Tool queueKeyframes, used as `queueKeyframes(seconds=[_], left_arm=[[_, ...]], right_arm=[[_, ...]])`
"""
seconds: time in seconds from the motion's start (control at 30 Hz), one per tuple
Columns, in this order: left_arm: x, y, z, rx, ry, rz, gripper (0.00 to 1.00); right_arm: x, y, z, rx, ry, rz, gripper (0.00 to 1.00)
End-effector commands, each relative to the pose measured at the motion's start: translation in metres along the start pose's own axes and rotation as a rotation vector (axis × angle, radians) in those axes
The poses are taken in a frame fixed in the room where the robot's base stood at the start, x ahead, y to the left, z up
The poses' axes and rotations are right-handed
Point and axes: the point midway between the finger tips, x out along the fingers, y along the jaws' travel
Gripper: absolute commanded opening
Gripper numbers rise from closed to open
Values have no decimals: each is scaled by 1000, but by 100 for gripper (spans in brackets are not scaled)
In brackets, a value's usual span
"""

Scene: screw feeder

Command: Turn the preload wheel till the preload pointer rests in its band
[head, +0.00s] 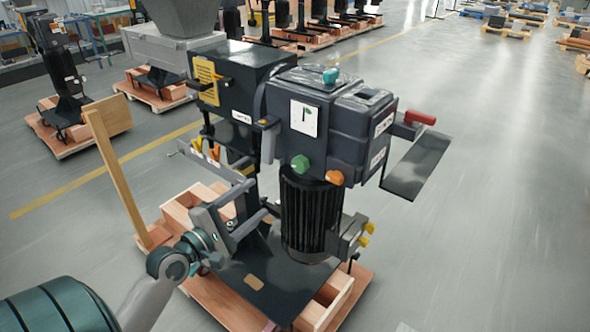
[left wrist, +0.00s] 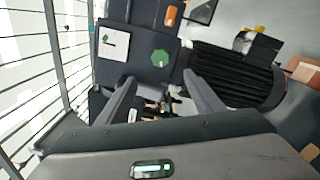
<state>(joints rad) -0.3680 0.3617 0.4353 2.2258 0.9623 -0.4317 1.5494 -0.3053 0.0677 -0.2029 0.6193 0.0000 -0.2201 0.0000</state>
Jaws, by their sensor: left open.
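The dark feeder head carries a white dial plate (head: 304,118) with a small dark and green mark; pointer and band are too small to tell apart. A green lobed knob (head: 300,163), which may be the preload wheel, sits below it. My left gripper (head: 262,198) is open and empty, below and left of the green knob and apart from it. In the left wrist view the green knob (left wrist: 160,57) shows ahead, between and beyond the open fingertips (left wrist: 158,79). The dial plate (left wrist: 114,43) shows to its left. My right gripper is not in view.
An orange knob (head: 334,177) is right of the green one, and a teal knob (head: 330,75) is on top. A black ribbed motor (head: 312,215) stands below. A red handle (head: 420,117) juts out right. A wooden post (head: 117,180) rises at left. Floor at right is clear.

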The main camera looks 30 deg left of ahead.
Motion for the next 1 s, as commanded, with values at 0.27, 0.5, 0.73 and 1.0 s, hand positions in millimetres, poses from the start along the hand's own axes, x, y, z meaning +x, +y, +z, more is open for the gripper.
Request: queueKeyframes(seconds=[0.27, 0.5, 0.73, 1.0], left_arm=[[12, 1, 0, 2, 0, 0, 61], [43, 3, 0, 2, 0, 1, 61], [82, 3, 1, 3, 0, 1, 61], [131, 2, 0, 2, 1, 0, 61]], right_arm=[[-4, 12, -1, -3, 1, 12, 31], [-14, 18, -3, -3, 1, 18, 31], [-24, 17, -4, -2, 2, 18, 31], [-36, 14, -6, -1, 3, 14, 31]])
